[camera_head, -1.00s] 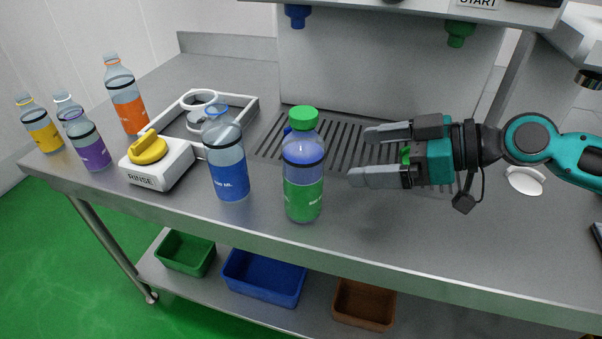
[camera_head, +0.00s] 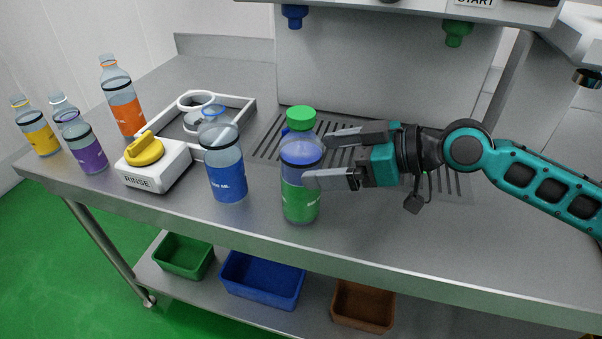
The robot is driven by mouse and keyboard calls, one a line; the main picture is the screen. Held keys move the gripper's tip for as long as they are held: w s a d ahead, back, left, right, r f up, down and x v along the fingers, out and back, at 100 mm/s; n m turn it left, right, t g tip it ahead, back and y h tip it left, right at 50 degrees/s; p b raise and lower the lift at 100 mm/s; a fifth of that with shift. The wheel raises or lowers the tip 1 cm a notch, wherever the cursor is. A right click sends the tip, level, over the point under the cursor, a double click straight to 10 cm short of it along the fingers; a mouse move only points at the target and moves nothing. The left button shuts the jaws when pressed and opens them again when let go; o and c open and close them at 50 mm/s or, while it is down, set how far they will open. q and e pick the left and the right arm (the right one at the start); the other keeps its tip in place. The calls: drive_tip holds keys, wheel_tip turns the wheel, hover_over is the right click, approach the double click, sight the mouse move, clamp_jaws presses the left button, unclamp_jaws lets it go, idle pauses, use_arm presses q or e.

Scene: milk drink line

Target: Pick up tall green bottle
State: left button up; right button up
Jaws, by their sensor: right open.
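The tall green bottle (camera_head: 300,202), with a green cap and green label, stands upright near the front edge of the steel counter. My right gripper (camera_head: 320,158) is open. It points left, with its fingertips at the right side of the bottle. The nearer fingertip overlaps the bottle's right edge in the picture; I cannot tell whether it touches. The farther finger shows behind and to the right of the bottle's upper part. My left gripper is not in view.
A blue-label bottle (camera_head: 227,178) stands close left of the green one. The rinse unit (camera_head: 158,171) with a yellow knob, and purple (camera_head: 85,145), yellow (camera_head: 37,130) and orange (camera_head: 123,100) label bottles, stand farther left. The counter's front right (camera_head: 450,240) is clear.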

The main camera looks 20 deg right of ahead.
sight(301, 157)
drive_tip(key=x, duration=0.4)
drive_tip(key=shift+a+r+p, duration=0.3)
drive_tip(key=shift+p, duration=0.05)
drive_tip(key=shift+w+a+f, duration=0.3)
drive_tip(key=shift+w+a, duration=0.05)
drive_tip(key=shift+c, duration=0.2)
drive_tip(key=c, duration=1.4)
drive_tip(key=shift+r, duration=0.1)
drive_tip(key=shift+r, duration=0.1)
